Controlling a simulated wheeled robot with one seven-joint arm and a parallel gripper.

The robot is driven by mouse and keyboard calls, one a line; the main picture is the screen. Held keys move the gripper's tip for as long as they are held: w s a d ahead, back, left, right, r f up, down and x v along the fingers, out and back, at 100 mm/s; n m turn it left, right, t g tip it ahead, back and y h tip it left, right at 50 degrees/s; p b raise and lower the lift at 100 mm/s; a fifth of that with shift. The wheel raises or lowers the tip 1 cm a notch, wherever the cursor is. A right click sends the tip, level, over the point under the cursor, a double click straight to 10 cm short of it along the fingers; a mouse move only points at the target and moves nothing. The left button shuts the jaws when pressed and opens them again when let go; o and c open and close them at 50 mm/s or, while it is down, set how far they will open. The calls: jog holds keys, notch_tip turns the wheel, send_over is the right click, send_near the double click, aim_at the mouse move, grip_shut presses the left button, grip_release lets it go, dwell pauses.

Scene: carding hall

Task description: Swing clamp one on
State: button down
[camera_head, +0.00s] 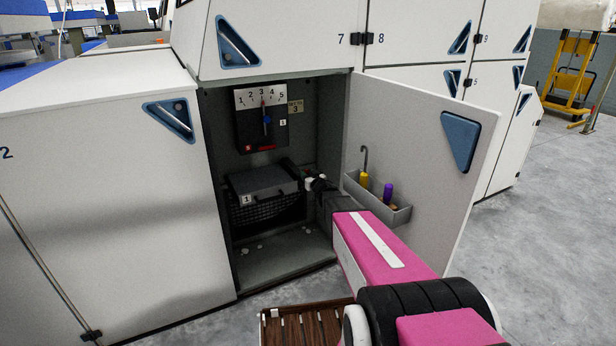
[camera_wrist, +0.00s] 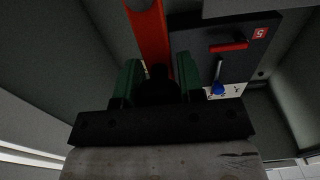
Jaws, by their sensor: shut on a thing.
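My gripper (camera_head: 314,184) reaches into the open cabinet, right of a dark lidded box (camera_head: 262,184) with a label reading 1. In the wrist view, the green fingers of my gripper (camera_wrist: 159,78) are shut on a red lever (camera_wrist: 147,28) with a dark end between them. The lever is mostly hidden in the head view, so I cannot tell whether it is swung on or off. The box's mesh front shows below its lid.
A dial panel (camera_head: 260,127) with a blue knob hangs above the box. A slatted wooden crate (camera_head: 300,328) is at the bottom.

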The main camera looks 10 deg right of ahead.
aim_at(293, 188)
jog(key=shift+a, duration=0.1)
jog(key=a+f+n, duration=0.1)
jog(key=a+n, duration=0.1)
jog(key=n, duration=0.2)
jog(key=s+a+f+n, duration=0.1)
jog(key=f+n, duration=0.1)
jog(key=n, duration=0.3)
jog(key=s+a+f+n, duration=0.1)
jog(key=a+n, duration=0.1)
jog(key=n, duration=0.2)
jog(key=shift+a+f+n, duration=0.15)
jog(key=shift+a+n, duration=0.15)
jog(key=shift+n, duration=0.1)
jog(key=shift+a+f+n, duration=0.1)
jog(key=shift+f+n, duration=0.45)
jog(key=shift+n, duration=0.5)
jog(key=shift+a+f+n, duration=0.1)
jog(key=shift+f+n, duration=0.45)
jog(key=shift+n, duration=0.5)
jog(key=shift+f, duration=0.1)
jog(key=c, duration=0.8)
grip_release()
jog(key=shift+o, duration=0.2)
jog(key=shift+s, duration=0.1)
